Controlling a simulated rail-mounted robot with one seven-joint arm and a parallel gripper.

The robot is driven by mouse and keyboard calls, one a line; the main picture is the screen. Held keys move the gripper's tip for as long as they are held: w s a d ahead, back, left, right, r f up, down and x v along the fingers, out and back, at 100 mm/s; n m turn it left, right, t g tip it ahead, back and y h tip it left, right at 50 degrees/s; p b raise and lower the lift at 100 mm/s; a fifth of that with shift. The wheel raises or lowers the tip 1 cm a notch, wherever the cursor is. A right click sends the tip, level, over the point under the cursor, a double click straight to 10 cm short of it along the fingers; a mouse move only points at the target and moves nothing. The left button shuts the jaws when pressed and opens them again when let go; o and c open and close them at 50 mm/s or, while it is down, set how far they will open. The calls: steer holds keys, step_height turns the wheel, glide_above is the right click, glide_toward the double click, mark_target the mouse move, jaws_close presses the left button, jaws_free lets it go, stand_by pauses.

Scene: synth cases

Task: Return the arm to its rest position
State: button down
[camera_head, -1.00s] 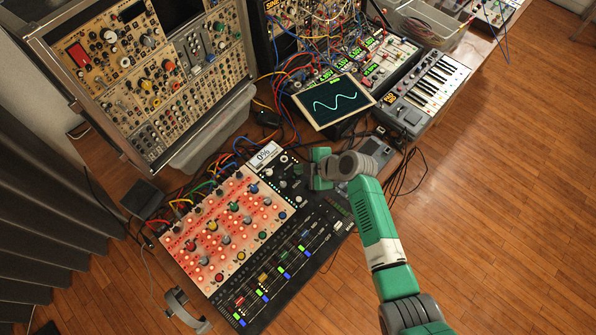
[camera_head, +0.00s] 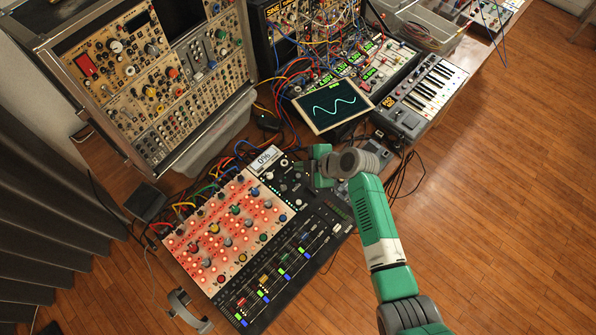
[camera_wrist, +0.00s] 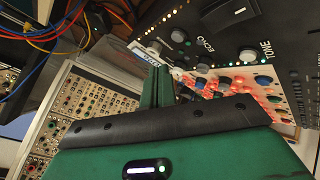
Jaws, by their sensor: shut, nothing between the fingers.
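My gripper (camera_head: 313,163) hangs over the top right part of the black mixing console (camera_head: 325,232), near its small white display. In the wrist view the two green fingers (camera_wrist: 158,78) stand together, shut and empty. My green and grey arm reaches in from the lower right of the head view. The console's red-lit panel (camera_head: 221,239) with coloured knobs lies left of the gripper. In the wrist view the console's lit knobs (camera_wrist: 231,92) show beyond the fingers. Whether the gripper touches the console cannot be told.
A screen with a wave (camera_head: 333,102) stands just behind the gripper. A small keyboard (camera_head: 428,92) is to its right, and a tall modular case (camera_head: 152,85) at the left. Loose cables (camera_head: 408,175) hang by the table edge. Open wooden floor (camera_head: 510,220) lies right.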

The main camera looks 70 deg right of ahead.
step_height(320, 180, up, 3)
steer(key=shift+r+p, duration=0.15)
steer(key=shift+p, duration=0.6)
